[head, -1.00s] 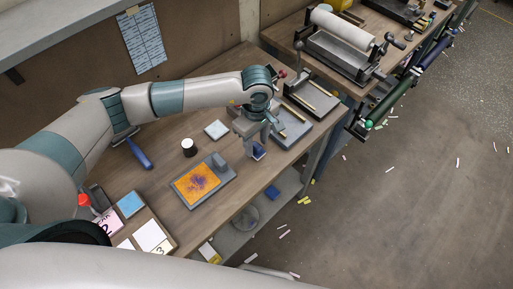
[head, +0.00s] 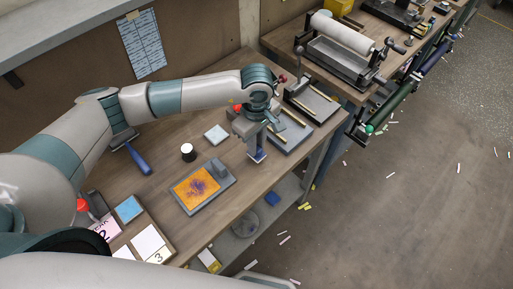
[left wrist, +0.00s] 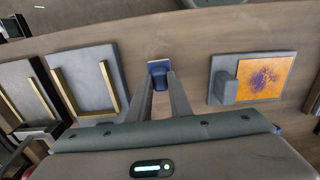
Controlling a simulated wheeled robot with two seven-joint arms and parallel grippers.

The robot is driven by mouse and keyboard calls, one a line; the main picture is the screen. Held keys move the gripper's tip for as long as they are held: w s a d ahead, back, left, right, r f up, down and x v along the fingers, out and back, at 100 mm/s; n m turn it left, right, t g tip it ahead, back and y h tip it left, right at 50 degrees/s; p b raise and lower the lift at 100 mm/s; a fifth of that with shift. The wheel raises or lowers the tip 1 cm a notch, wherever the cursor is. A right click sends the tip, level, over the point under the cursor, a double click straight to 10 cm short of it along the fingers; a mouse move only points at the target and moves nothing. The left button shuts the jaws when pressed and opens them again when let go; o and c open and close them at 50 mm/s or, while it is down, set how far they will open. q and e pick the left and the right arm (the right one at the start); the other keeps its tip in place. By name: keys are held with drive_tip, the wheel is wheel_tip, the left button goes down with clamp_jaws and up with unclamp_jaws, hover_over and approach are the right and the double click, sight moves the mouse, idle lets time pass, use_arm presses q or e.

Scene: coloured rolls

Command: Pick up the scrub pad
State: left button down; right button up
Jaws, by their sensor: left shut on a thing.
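The scrub pad (head: 258,157) is a small dark blue block with a pale edge at its base, near the front edge of the wooden bench in the head view. My left gripper (head: 257,149) points down over it and is shut on its upper part. In the left wrist view the scrub pad (left wrist: 159,69) sits between the tips of my two left fingers (left wrist: 160,77), which partly cover it. Whether it touches the bench or is just clear of it I cannot tell. My right gripper is not in view.
A grey plate with an orange and purple face (head: 196,188) lies left of the gripper, a grey tray with brass bars (head: 288,138) right of it. A white-topped black jar (head: 188,152), a pale tile (head: 216,134) and a blue-handled tool (head: 139,157) lie on the bench.

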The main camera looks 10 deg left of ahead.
use_arm(q)
wheel_tip(320, 180, up, 2)
drive_tip(key=shift+r+b, duration=0.1)
drive_tip(key=shift+b, duration=0.75)
drive_tip(key=s+d+r+b, duration=0.4)
drive_tip(key=s+d+r, duration=0.2)
drive_tip(key=d, duration=0.3)
drive_tip(key=shift+s+d+r+b, duration=0.3)
drive_tip(key=shift+s+r, duration=0.05)
drive_tip(key=shift+r, duration=0.3)
drive_tip(key=c, duration=2.5)
unclamp_jaws()
clamp_jaws()
